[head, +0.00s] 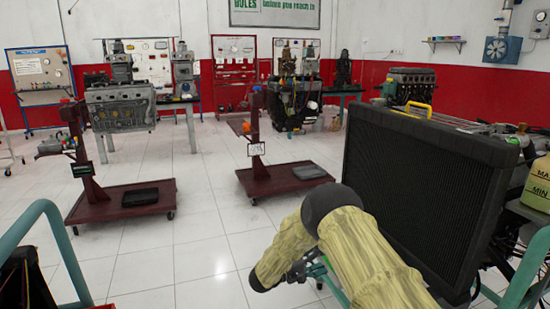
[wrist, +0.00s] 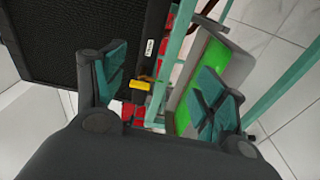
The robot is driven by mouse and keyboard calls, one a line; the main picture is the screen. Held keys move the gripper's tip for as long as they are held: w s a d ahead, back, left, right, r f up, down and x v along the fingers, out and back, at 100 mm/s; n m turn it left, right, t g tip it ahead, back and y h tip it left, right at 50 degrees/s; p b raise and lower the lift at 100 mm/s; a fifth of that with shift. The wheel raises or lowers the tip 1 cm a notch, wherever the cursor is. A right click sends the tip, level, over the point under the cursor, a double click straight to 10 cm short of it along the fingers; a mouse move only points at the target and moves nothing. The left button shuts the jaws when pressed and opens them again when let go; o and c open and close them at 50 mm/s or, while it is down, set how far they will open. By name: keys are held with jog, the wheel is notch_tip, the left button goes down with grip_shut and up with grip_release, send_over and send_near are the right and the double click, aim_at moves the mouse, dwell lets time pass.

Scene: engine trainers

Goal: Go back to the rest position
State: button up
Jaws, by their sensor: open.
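My arm in its pale yellow cover reaches in from the bottom right of the head view. My gripper (head: 310,268) is at its end, partly hidden by the arm, low in front of the black radiator (head: 415,185). In the wrist view my gripper (wrist: 172,95) shows two teal-padded fingers set wide apart. Nothing is held between them. Beyond the fingers are a yellow-topped part (wrist: 140,86), red parts, and a bright green panel (wrist: 205,78). The radiator (wrist: 85,35) fills the upper left of the wrist view.
Teal frame rails (head: 62,255) stand at the lower left and right. A yellow-green tank (head: 537,186) is at the right edge. Two dark red wheeled engine stands (head: 110,205) (head: 285,180) stand farther off on white tiles. The floor (head: 190,250) left of my arm is clear.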

jog(key=s+d+f+n+t+y, duration=0.1)
jog(key=s+d+f+t+y, duration=0.2)
jog(key=s+f, duration=0.4)
jog(key=s+d+f+t+y, duration=0.1)
jog(key=s+d+f+y, duration=0.2)
jog(key=s+f+y, duration=0.5)
jog(key=s+d+f+m+g+y, duration=0.1)
jog(key=s+f+g, duration=0.3)
jog(key=s, duration=0.5)
jog(key=s+f+m+g+y, duration=0.1)
jog(key=s+f+y, duration=0.1)
jog(key=s+f, duration=0.6)
jog(key=s+r+m+g+y, duration=0.1)
jog(key=s+r+m+g, duration=0.15)
jog(key=s, duration=1.15)
jog(key=s+r+m+g+y, duration=0.2)
jog(key=s+r+g, duration=0.15)
jog(key=s, duration=1.05)
notch_tip(320, 180, up, 13)
jog(key=p, duration=1.4)
jog(key=shift+w+h+p, duration=0.3)
jog(key=shift+w+p, duration=0.05)
jog(key=shift+w, duration=0.05)
